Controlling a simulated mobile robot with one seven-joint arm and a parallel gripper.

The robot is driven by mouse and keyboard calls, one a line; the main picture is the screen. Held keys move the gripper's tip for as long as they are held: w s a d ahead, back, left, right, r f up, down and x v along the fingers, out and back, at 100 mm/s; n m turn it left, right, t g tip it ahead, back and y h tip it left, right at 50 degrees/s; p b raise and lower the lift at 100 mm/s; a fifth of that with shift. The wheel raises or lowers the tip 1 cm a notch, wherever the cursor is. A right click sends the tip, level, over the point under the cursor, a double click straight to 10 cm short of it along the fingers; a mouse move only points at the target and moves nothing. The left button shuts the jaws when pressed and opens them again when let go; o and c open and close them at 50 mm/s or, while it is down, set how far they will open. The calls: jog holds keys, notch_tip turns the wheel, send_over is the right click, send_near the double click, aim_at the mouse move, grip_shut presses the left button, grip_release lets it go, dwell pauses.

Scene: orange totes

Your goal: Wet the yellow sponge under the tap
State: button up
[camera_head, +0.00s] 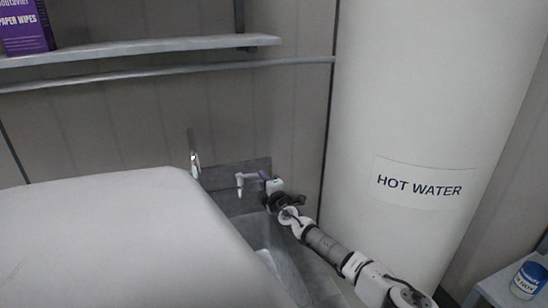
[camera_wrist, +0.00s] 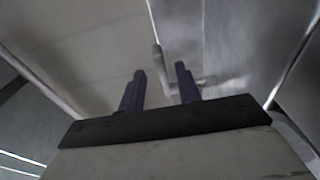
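My gripper (camera_head: 268,180) is at the back of the metal sink (camera_head: 262,233), close beside a pale tap-like fitting (camera_head: 240,184) with a downward end. I cannot tell whether they touch. In the wrist view, the two dark purple fingers of my gripper (camera_wrist: 160,72) stand apart with no sponge between them. A blurred metal fitting (camera_wrist: 158,58) shows beyond the gap. A slim upright metal tap (camera_head: 194,157) stands at the sink's back left. No yellow sponge shows in either view.
A large pale rounded surface (camera_head: 120,240) fills the lower left and hides part of the sink. A white hot water tank (camera_head: 420,110) stands right. A shelf (camera_head: 140,47) holds a purple paper wipes box (camera_head: 25,28). A blue-and-white tub (camera_head: 528,279) sits lower right.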

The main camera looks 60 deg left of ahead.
jog(key=d, duration=0.3)
jog(key=s+d, duration=0.1)
jog(key=d, duration=0.5)
jog(key=shift+s+d+b, duration=0.15)
jog(key=shift+d+b, duration=0.2)
